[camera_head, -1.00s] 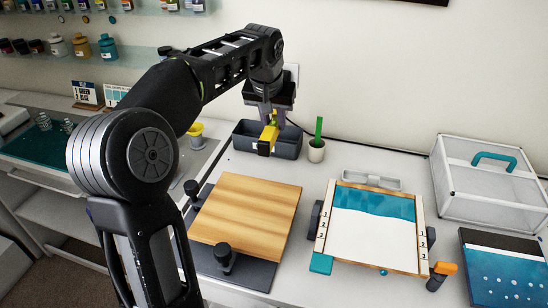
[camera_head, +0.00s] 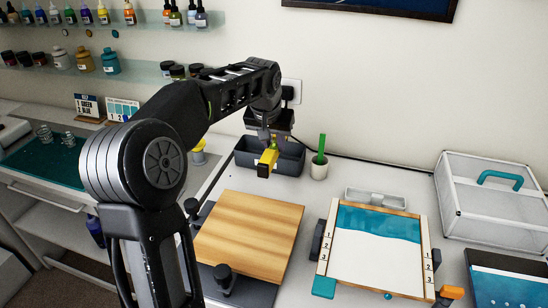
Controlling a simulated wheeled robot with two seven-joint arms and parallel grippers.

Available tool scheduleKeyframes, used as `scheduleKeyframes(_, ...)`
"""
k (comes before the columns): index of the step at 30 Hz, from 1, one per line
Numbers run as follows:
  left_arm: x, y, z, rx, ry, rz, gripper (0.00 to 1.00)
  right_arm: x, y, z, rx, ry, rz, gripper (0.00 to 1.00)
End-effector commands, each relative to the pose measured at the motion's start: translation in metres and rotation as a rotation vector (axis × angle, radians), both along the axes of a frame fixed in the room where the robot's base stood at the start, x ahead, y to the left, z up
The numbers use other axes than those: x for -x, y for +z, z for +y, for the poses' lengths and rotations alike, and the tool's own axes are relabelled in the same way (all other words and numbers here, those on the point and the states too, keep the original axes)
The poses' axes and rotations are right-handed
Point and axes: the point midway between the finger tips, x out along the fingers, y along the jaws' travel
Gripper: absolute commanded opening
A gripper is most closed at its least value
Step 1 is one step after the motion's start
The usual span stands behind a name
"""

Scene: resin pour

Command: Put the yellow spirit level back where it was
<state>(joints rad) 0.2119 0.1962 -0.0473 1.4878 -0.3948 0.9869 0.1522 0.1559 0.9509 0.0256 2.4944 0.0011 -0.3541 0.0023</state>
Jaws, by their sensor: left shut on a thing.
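The yellow spirit level (camera_head: 267,162) is a short yellow bar with a dark end. My left gripper (camera_head: 269,148) is shut on it and points down from the arm that comes in from the left. The level is at the dark grey bin (camera_head: 290,161) at the back of the table, in front of or over its opening; I cannot tell whether it touches the bin. The gripper's fingers are partly hidden by the wrist and the level. My right gripper is not in view.
A wooden board (camera_head: 250,235) rests on a dark stand with black knobs. A white pot with a green stick (camera_head: 319,168) stands right of the bin. A framed blue-and-white panel (camera_head: 372,245) lies to the right, with a clear case (camera_head: 490,195) beyond it.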

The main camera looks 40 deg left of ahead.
Motion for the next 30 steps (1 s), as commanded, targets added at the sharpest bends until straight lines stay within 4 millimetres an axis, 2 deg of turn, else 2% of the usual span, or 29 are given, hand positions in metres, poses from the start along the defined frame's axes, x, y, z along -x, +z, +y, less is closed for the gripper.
scheduleKeyframes(10,0.000,-0.004,0.000,0.000,0.001,-0.001,0.00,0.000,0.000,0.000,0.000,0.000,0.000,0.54)
scheduleKeyframes(19,0.000,-0.038,0.000,0.000,0.001,-0.001,0.00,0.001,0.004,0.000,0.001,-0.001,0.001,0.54)
scheduleKeyframes(30,0.000,-0.043,0.000,0.000,0.001,-0.002,0.00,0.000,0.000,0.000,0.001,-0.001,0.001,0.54)
